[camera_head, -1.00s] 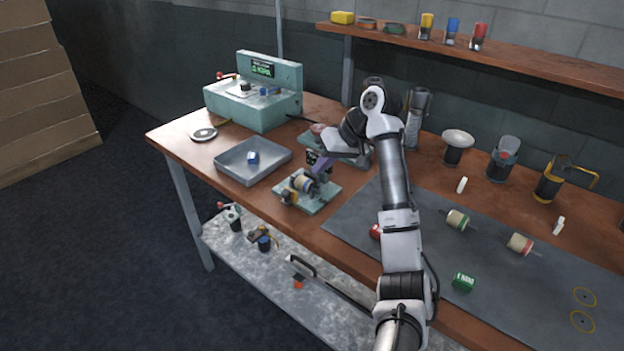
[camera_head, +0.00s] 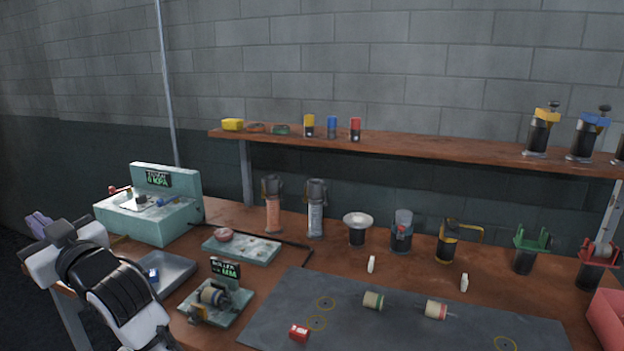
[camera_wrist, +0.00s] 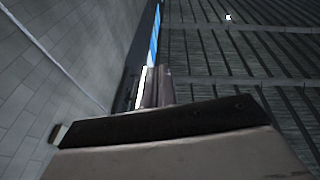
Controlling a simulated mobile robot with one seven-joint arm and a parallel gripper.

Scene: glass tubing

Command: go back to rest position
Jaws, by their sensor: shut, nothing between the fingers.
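My gripper (camera_head: 38,224) is at the left edge of the head view, raised beside the teal machine and clear of the bench. Its pale purple fingers are small there, partly behind my white and black wrist. It looks shut and empty. In the wrist view my gripper (camera_wrist: 152,88) points toward a grey wall and a dark ribbed ceiling, with nothing held.
A roller fixture (camera_head: 215,300), several holders and a dark mat (camera_head: 270,318) occupy the wooden bench. A shelf (camera_head: 430,146) runs behind.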

